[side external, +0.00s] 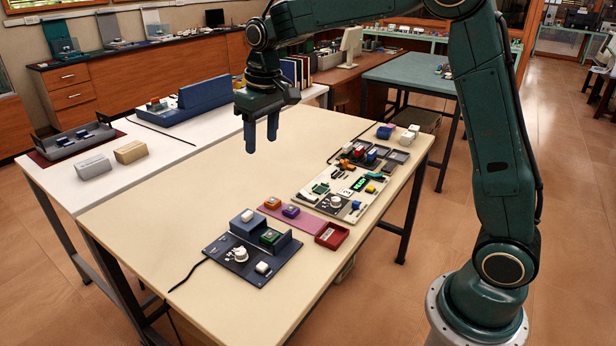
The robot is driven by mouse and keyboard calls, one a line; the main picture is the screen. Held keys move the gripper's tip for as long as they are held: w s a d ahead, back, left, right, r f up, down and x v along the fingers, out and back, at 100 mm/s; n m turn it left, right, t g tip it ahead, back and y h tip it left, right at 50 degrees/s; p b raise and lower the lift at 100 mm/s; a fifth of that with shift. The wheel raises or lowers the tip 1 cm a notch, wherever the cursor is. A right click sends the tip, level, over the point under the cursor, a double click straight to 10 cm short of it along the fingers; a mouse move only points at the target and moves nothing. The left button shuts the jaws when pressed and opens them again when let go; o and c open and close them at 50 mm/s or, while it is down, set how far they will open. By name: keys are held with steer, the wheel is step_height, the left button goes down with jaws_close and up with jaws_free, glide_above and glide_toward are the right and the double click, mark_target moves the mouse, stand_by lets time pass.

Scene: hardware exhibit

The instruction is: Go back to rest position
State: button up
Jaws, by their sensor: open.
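My gripper (261,133) hangs in the air above the cream table (180,215), left of my arm's column. Its two blue-grey fingers point down and stand apart, with nothing between them. It touches nothing on the table. My upper arm reaches in from the right, and my base stands beyond the table's right edge.
On the table are a dark blue board (237,273) with blocks, a pink mat (297,219), a red tray (331,235) and a white board (345,190) with small parts. A white table (115,182) adjoins at left. The cream table's left part is clear.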

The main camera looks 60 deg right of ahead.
steer(key=s+a+r+t, duration=0.1)
steer(key=s+r+t, duration=0.15)
steer(key=s, duration=0.85)
steer(key=s+r+t, duration=0.1)
steer(key=s+r, duration=0.3)
steer(key=s, duration=0.7)
steer(key=s+f, duration=0.3)
steer(key=s, duration=0.5)
steer(key=shift+a+f+t, duration=0.15)
steer(key=shift+f+t, duration=0.2)
steer(key=shift+f, duration=0.05)
